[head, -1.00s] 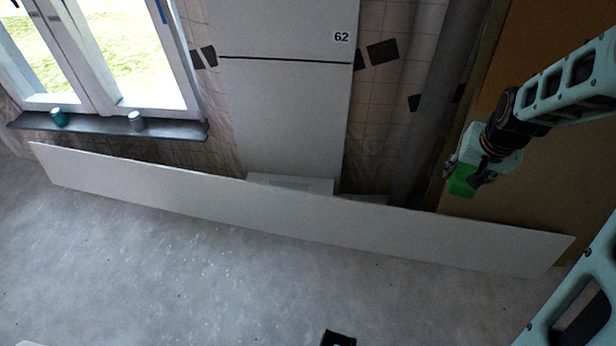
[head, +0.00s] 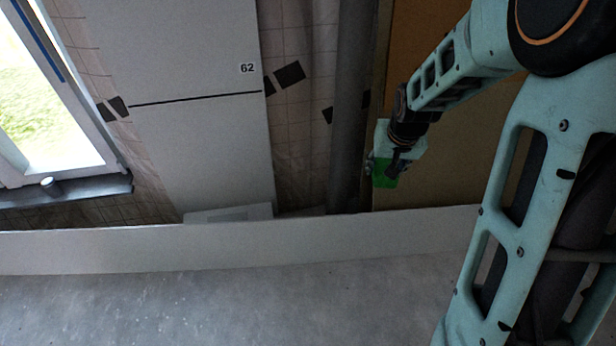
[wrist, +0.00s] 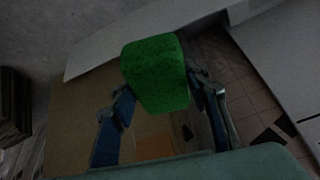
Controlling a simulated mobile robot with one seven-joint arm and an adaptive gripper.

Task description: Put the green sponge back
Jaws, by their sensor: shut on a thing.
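The green sponge (head: 383,178) is a bright green block held at the end of my arm, in front of the brown board in the head view. It also shows large in the wrist view (wrist: 155,75), between the two fingers. My gripper (head: 388,168) is shut on the sponge and holds it up off the floor, above the top edge of the long white panel. In the wrist view my gripper (wrist: 160,95) has a finger on each side of the sponge.
A long white panel (head: 230,248) lies across the floor. Behind it stand a tall grey-white board (head: 200,140) marked 62, a dark grey pipe (head: 349,110) and a brown board (head: 440,170). A window sill (head: 85,190) with a can (head: 48,182) is at left. Floor in front is bare.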

